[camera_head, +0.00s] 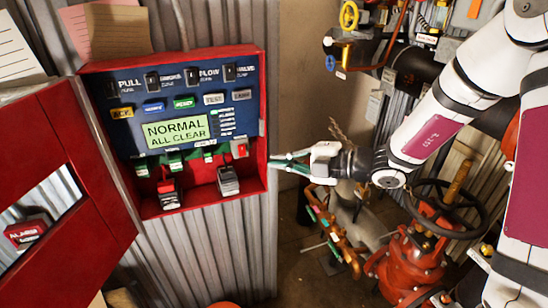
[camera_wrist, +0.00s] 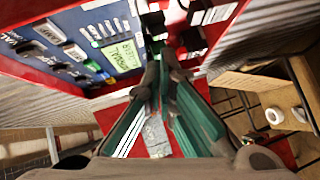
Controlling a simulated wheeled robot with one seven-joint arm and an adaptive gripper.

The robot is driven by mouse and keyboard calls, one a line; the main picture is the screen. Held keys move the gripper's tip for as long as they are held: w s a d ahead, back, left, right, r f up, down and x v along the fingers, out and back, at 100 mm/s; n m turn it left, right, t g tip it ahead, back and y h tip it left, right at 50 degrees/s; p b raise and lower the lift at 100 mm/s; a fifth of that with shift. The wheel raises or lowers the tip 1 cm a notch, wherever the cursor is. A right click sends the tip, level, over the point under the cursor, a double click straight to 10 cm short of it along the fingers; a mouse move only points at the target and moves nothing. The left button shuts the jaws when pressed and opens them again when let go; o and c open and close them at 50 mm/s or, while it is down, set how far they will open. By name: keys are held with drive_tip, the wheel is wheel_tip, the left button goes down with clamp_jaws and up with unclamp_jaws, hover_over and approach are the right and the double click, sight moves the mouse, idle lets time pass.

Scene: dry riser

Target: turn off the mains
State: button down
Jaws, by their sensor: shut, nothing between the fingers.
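The open red alarm panel box (camera_head: 262,95) is on the corrugated wall in the head view. Its blue face carries a green display (camera_head: 176,131) reading NORMAL ALL CLEAR. At the lower right of the face is a small red-and-white switch (camera_head: 240,148), possibly the mains; no readable label confirms it. My gripper (camera_head: 276,161) has green fingers and is shut and empty. Its tips are at the box's lower right edge, right of and slightly below that switch; contact cannot be told. In the wrist view the gripper (camera_wrist: 162,60) points toward the box (camera_wrist: 90,98).
The box's red door (camera_head: 75,190) hangs open at left. Several green connectors and two dark blocks (camera_head: 168,192) (camera_head: 228,180) sit in the box's lower part. Right of my gripper are red valve pipework (camera_head: 415,255) and a black handwheel (camera_head: 450,205).

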sight(248, 155)
drive_tip(key=shift+w+d+f+x, duration=0.1)
drive_tip(key=shift+w+d+x, duration=0.25)
drive_tip(key=shift+x, duration=1.5)
drive_tip(key=shift+w+d+f+x, duration=0.1)
drive_tip(key=shift+w+x, duration=0.3)
drive_tip(key=shift+x, duration=1.4)
drive_tip(key=shift+w+d+f+x, duration=0.1)
drive_tip(key=shift+w+d+x, duration=0.25)
drive_tip(key=shift+x, duration=1.5)
drive_tip(key=shift+a, duration=0.1)
drive_tip(key=shift+w+f, duration=0.25)
drive_tip(key=shift+w, duration=0.05)
drive_tip(key=shift+p, duration=0.3)
